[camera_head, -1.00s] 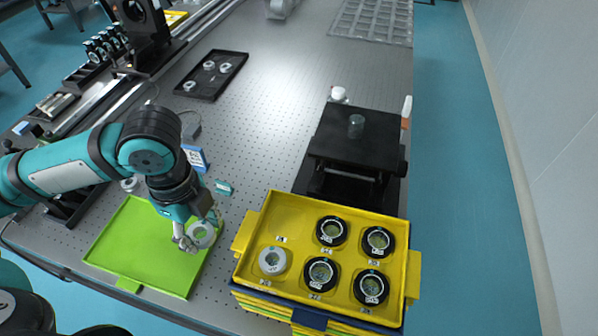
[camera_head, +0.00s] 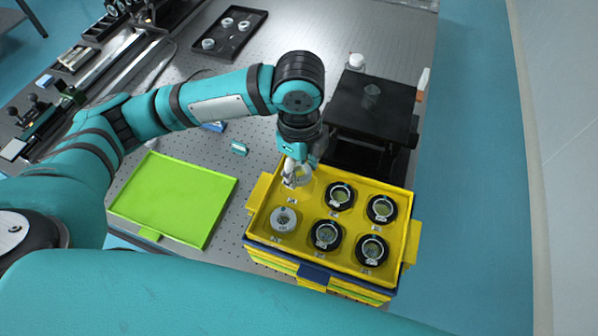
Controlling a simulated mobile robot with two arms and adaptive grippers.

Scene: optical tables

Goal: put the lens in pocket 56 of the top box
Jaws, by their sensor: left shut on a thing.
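The lens (camera_head: 305,176), a pale ring, is held by my left gripper (camera_head: 297,176), which is shut on it. Both are over the back-left pocket of the yellow top box (camera_head: 262,235). The gripper covers part of this pocket, and I cannot tell whether the lens touches the box. The other pockets hold a grey-white ring (camera_head: 286,219) at the front left and several black-rimmed lenses (camera_head: 326,235). The pocket labels are too small to read. My right gripper is not in view.
The box tops a stack of yellow and blue boxes. An empty green tray (camera_head: 175,196) lies to the left. A black platform (camera_head: 365,112) with a clear object on it stands right behind the box. A black tray (camera_head: 229,32) with white rings lies farther back.

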